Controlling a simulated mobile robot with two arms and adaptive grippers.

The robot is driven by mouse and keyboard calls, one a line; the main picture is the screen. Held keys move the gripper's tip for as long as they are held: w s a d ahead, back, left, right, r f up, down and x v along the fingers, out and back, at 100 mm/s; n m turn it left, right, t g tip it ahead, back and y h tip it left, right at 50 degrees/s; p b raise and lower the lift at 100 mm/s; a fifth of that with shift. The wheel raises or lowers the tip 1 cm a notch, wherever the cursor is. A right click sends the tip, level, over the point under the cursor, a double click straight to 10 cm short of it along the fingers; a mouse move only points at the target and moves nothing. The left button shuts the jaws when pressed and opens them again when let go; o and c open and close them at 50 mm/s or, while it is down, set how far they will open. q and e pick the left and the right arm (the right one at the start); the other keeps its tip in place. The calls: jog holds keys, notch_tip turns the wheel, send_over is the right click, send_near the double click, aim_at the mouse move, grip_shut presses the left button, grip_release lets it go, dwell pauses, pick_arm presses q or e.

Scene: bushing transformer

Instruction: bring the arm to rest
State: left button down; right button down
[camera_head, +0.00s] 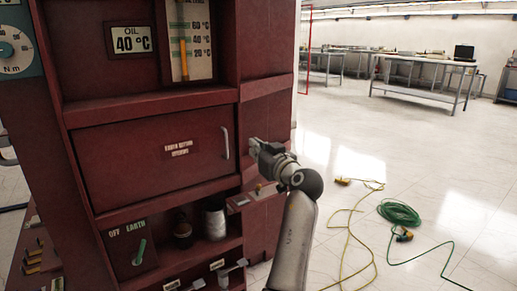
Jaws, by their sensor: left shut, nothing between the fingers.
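The gripper shows just right of the handle (225,143) on the closed cabinet door (125,165). I cannot tell how far it is from the cabinet, but it holds no handle.
An OFF/EARTH switch (139,252) with a green lever sits low on the cabinet. Below the door are shelves with a pale jar (215,222). Yellow cable (350,225) and green cable (400,212) lie on the floor at right. Tables (424,88) stand far back.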

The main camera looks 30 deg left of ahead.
pick_arm(q)
jog(key=shift+s+d, duration=0.15)
jog(key=shift+d, duration=0.2)
